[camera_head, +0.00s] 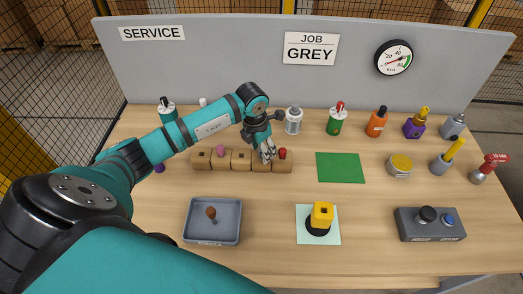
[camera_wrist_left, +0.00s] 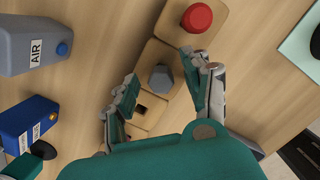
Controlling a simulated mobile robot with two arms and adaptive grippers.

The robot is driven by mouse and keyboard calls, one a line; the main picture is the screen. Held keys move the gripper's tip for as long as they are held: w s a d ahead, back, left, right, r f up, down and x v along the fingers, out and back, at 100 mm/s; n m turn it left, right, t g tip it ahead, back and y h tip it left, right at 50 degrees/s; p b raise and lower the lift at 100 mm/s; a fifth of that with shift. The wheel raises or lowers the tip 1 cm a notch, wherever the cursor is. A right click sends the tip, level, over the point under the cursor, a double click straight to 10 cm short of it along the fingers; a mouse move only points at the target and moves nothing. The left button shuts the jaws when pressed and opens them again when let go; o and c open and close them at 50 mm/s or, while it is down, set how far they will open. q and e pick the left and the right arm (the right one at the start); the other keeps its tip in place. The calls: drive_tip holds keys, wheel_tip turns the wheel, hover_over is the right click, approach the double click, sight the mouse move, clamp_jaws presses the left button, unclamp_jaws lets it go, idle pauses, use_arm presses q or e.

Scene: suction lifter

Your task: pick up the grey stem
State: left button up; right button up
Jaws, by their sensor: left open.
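The grey stem (camera_wrist_left: 161,80) is a hexagonal knob standing in a wooden block of the rack (camera_wrist_left: 150,55). In the wrist view it lies between the two spread fingers of my left gripper (camera_wrist_left: 160,70), with a gap on each side. In the head view my left gripper (camera_head: 267,154) points down over the right part of the wooden rack (camera_head: 242,166) and hides the stem. A red knob (camera_wrist_left: 197,17) sits in the neighbouring block; it also shows in the head view (camera_head: 283,153). My right gripper is out of view.
A pink knob (camera_head: 221,150) stands farther left in the rack. Several bottles line the back, including a green one (camera_head: 335,122). A grey tray (camera_head: 234,232) holds a brown item. A yellow-topped device (camera_head: 321,217) stands on a pale mat. A green mat (camera_head: 340,168) is bare.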

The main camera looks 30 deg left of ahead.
use_arm(q)
drive_tip(key=shift+f, duration=0.1)
drive_tip(key=c, duration=0.9)
drive_tip(key=shift+c, duration=0.2)
